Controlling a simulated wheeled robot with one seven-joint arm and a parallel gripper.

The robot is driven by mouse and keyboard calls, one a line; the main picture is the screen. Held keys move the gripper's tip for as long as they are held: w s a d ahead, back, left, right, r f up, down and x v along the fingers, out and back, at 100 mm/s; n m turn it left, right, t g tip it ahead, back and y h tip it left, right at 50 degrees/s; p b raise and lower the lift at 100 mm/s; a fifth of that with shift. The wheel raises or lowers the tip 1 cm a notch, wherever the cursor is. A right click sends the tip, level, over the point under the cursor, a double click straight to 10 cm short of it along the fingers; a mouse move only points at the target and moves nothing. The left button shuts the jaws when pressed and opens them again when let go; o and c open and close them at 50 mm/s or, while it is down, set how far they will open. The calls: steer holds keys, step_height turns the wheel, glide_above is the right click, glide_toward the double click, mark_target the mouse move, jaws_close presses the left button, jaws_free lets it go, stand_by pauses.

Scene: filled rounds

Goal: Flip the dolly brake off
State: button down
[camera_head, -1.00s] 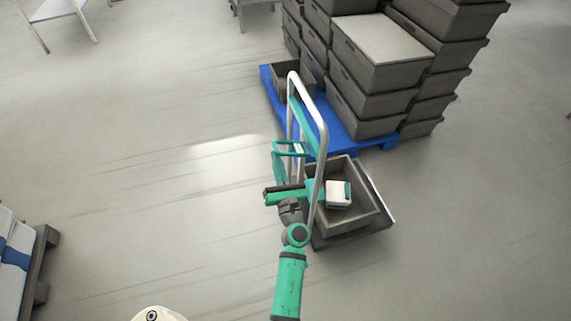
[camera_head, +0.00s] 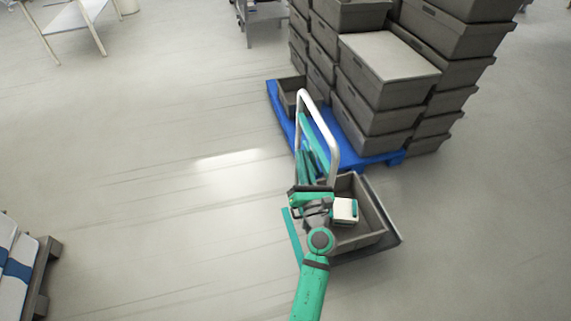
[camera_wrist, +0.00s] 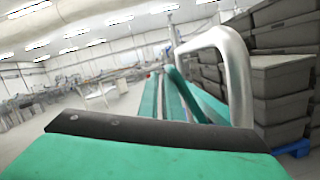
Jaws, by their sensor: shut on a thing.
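The dolly (camera_head: 398,238) has a silver hoop handle (camera_head: 331,138) and stands right of the middle in the head view. The handle also shows at the right of the wrist view (camera_wrist: 237,75). Teal bars (camera_head: 308,165) lie beside the handle, and a teal strip (camera_head: 292,235) runs down at its lower left. My gripper (camera_head: 308,192) is at the near side of the handle, partly hidden by my arm. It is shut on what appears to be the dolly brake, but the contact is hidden. I cannot tell the brake's position.
A grey crate (camera_head: 376,218) sits on the dolly with a white and teal block (camera_head: 344,210) in it. Behind stands a blue pallet (camera_head: 393,159) with stacked grey crates (camera_head: 385,90). A loaded pallet (camera_head: 42,280) is at lower left. The floor to the left is clear.

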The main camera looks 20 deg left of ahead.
steer(key=shift+w+d+r, duration=0.45)
steer(key=shift+r, duration=0.2)
steer(key=shift+w+d+r, duration=0.45)
steer(key=shift+r, duration=0.15)
steer(key=shift+w+d+f, duration=0.15)
steer(key=shift+w+d, duration=0.15)
steer(key=shift+d, duration=0.15)
steer(key=shift+f, duration=0.15)
steer(key=shift+s+a+f, duration=0.1)
steer(key=shift+s+a, duration=0.05)
steer(key=shift+a, duration=0.1)
steer(key=s+a, duration=0.2)
glide_toward(311, 154)
steer(key=shift+s+a+r, duration=0.15)
steer(key=shift+s+a, duration=0.4)
steer(key=shift+a, duration=0.25)
steer(key=shift+s+a+r, duration=0.15)
steer(key=shift+s+a, duration=0.4)
steer(key=shift+a, duration=0.25)
